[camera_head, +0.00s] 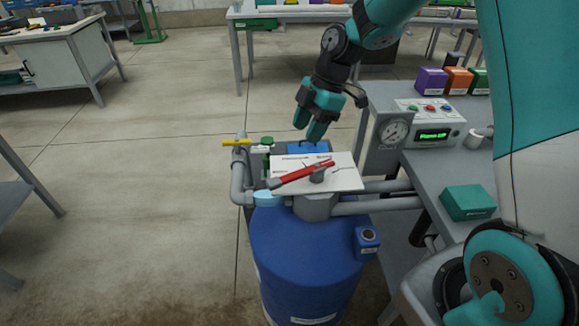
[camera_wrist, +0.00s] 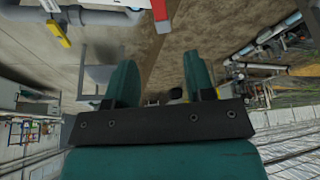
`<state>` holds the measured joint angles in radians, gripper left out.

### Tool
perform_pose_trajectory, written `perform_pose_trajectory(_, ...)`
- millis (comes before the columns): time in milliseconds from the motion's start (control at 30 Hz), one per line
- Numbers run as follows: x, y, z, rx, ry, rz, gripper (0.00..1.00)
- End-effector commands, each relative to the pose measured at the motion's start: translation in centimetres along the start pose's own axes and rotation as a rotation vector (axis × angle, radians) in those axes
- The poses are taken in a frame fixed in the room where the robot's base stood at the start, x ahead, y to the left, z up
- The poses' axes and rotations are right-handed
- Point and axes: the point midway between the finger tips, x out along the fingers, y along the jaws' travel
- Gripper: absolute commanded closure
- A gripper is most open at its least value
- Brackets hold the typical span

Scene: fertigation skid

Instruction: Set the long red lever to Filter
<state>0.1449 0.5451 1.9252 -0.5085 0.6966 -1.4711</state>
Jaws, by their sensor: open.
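The long red lever (camera_head: 300,174) lies across a white label plate (camera_head: 347,180) on top of a blue tank (camera_head: 300,255). It slants from lower left to upper right over a grey hub. The plate's lettering is too small to read, so I cannot tell which mark the lever points to. My gripper (camera_head: 313,138) is above and behind the plate, fingers down, apart from the lever. In the wrist view my gripper (camera_wrist: 161,68) has its two teal fingers spread with nothing between them. A red piece, probably the lever's end, shows at the top edge there (camera_wrist: 159,9).
A yellow handle (camera_head: 236,143) on a grey pipe stands left of the plate; it also shows in the wrist view (camera_wrist: 57,33). A gauge (camera_head: 394,131), a control box (camera_head: 432,122) and a teal box (camera_head: 467,203) are on the right. Open floor lies left.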

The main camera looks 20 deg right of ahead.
Motion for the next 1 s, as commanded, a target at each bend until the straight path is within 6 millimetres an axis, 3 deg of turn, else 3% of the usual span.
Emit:
perform_pose_trajectory(300,7.4,-0.2,-0.2,-0.001,0.000,-0.008,0.51)
perform_pose_trajectory(500,10.8,-0.1,-0.1,0.000,-0.001,-0.003,0.51)
perform_pose_trajectory(700,12.3,-0.1,0.0,0.001,-0.001,-0.001,0.51)
perform_pose_trajectory(1000,12.5,0.0,0.1,0.002,-0.001,0.001,0.51)
